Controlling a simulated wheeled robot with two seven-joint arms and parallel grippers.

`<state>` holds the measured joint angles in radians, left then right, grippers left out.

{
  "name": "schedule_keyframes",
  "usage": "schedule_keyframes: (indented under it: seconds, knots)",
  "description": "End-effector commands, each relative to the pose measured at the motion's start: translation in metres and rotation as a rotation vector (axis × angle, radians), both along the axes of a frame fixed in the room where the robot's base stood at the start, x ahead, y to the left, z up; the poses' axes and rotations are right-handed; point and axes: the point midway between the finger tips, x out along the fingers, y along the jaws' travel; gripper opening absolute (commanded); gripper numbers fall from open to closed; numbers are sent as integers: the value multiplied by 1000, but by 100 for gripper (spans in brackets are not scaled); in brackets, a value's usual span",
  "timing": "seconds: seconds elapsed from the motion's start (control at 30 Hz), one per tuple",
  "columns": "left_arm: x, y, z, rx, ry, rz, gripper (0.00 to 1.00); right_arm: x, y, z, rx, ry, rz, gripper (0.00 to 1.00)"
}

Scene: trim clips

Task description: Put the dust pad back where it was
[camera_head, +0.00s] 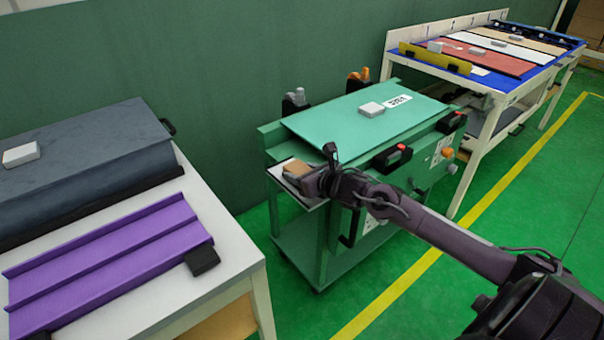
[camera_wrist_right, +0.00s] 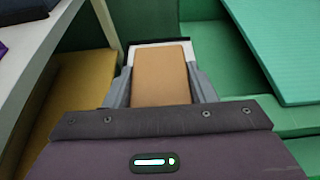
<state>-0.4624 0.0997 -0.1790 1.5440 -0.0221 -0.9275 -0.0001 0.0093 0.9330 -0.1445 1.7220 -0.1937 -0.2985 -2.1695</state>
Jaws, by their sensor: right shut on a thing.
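The dust pad, a tan block, is between the fingers of my right gripper (camera_head: 308,181). In the right wrist view the pad (camera_wrist_right: 161,72) lies lengthwise between the two grey fingers. My right gripper is shut on it. In the head view the pad (camera_head: 297,167) is at a small white tray (camera_head: 283,174) on the left end of the green cart. The tray's white surface and dark rim (camera_wrist_right: 133,45) show around the pad's far end. I cannot tell whether the pad touches the tray. My left gripper is not in view.
The green cart (camera_head: 335,128) carries a white-grey block (camera_head: 371,109) and a number label. A white table (camera_head: 225,240) at left holds a purple ribbed panel (camera_head: 110,255) and a dark grey panel. Another table with coloured panels (camera_head: 485,60) stands back right. Green floor is open at right.

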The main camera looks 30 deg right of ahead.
Motion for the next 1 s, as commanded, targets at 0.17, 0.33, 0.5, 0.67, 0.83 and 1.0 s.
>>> schedule_keyframes:
  seconds: [0.17,0.33,0.5,0.67,0.83,1.0]
  knots:
    - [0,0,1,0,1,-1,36,0,0,0,-1,-2,0,24]
    - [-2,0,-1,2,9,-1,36,0,0,-1,-1,-1,0,24]
    - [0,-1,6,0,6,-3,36,0,0,-2,0,-1,0,61]
    - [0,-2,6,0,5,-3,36,0,0,-2,0,-1,0,72]
    - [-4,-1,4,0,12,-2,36,0,0,-2,0,-1,0,72]
    - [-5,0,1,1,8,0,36,-1,0,1,-1,0,-1,72]
